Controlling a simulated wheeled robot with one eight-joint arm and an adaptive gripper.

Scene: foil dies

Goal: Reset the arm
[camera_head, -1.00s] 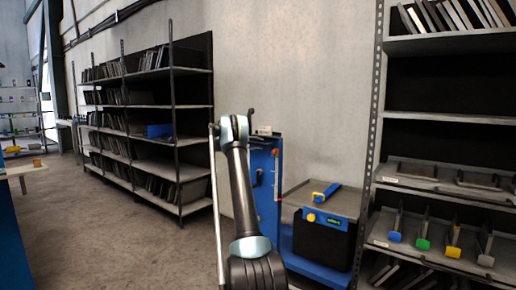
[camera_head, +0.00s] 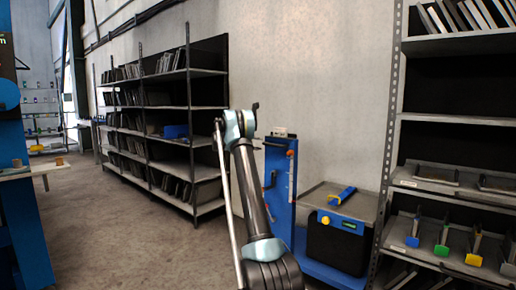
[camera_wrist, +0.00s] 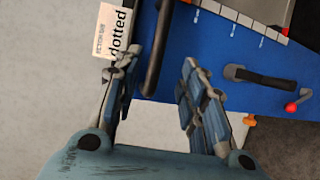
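My gripper (camera_wrist: 155,105) shows in the wrist view with its two fingers spread apart and nothing between the tips. A label reading "dotted" (camera_wrist: 118,32) is beside the left finger. In the head view my arm stands raised at the middle, in front of the blue trolley (camera_head: 280,190); the gripper fingers are not clear there.
A grey-topped cart (camera_head: 350,203) holds a blue and yellow tool (camera_head: 342,196). A rack (camera_head: 455,122) with plates and coloured-handled items stands at right. Dark shelves (camera_head: 165,110) line the left wall. A blue-sided bench (camera_head: 22,215) is at far left. Open floor (camera_head: 120,235) lies between.

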